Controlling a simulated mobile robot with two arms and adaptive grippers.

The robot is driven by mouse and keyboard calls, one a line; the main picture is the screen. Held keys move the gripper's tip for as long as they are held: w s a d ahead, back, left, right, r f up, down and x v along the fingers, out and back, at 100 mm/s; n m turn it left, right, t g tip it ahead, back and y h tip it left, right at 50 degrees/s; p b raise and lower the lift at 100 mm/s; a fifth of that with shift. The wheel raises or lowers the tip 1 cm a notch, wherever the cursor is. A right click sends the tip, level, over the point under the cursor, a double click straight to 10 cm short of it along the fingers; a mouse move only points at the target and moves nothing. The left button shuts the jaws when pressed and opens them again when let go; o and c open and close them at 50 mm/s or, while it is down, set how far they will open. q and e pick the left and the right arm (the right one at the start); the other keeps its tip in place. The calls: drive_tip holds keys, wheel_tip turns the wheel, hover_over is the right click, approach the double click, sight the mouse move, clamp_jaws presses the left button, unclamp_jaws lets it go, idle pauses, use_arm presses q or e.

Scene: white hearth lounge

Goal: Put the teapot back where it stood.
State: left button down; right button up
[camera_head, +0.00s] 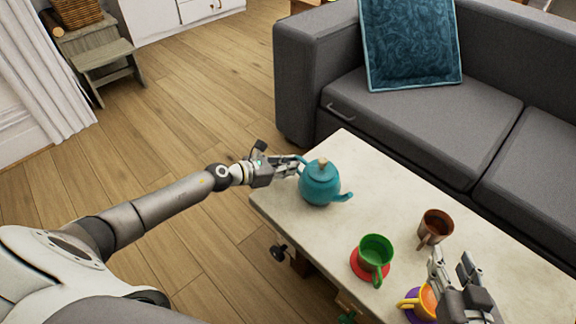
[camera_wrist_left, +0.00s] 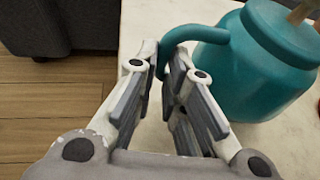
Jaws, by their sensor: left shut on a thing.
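The teal teapot (camera_head: 320,186) with a pale lid knob is at the left end of the pale table (camera_head: 283,212), upright, its spout pointing right. Whether its base touches the tabletop I cannot tell. My left gripper (camera_head: 296,165) reaches in from the left and is shut on the teapot's handle. The left wrist view shows the handle (camera_wrist_left: 200,34) between the two fingers (camera_wrist_left: 164,75) and the teapot body (camera_wrist_left: 262,70) to their right. My right gripper (camera_head: 453,264) is over the right part of the table, fingers apart, with nothing seen between them.
A green cup (camera_head: 375,250) stands on a red saucer (camera_head: 362,272). A brown cup (camera_head: 436,226) is behind it. An orange cup (camera_head: 428,300) on a purple saucer (camera_head: 411,315) is beside my right gripper. A grey sofa (camera_head: 420,115) runs along the table's far side.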

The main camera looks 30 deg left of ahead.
use_arm(q)
drive_tip(key=shift+w+r, duration=0.1)
drive_tip(key=shift+r, duration=0.05)
drive_tip(key=c, duration=1.4)
unclamp_jaws()
drive_tip(key=shift+c, duration=0.2)
drive_tip(key=shift+s+f, duration=0.2)
drive_tip(key=shift+f, duration=0.1)
drive_tip(key=v, duration=1.2)
drive_tip(key=shift+r, duration=0.2)
